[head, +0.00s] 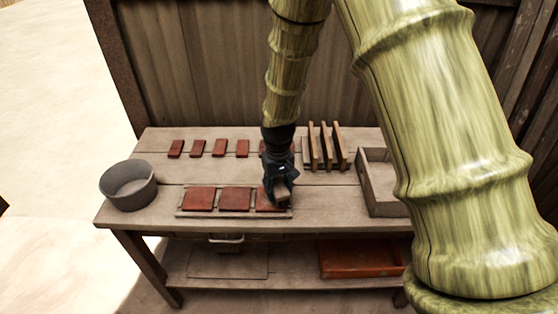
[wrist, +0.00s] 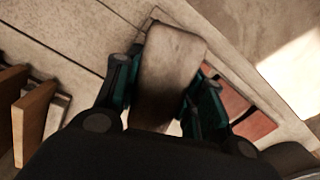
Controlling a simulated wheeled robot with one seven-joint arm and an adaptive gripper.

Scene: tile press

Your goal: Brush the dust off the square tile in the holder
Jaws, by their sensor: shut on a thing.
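A flat holder (head: 228,214) on the table carries a row of three reddish square tiles: a left tile (head: 199,199), a middle tile (head: 235,199) and a right tile (head: 263,201), partly hidden by my gripper. My gripper (head: 279,190) is over the right end of the holder, shut on a grey-brown block that looks like the brush (head: 283,197). In the wrist view the brush (wrist: 172,65) sits between both fingers. Its bristles are not distinct, and I cannot tell whether it touches the right tile. Dust is too fine to make out.
Several small red tiles (head: 197,148) lie along the back. A rack with upright wooden slats (head: 326,147) and an open box (head: 374,206) stand to the right. A grey bowl (head: 128,186) is at the left end. A red tray (head: 357,259) lies on the lower shelf.

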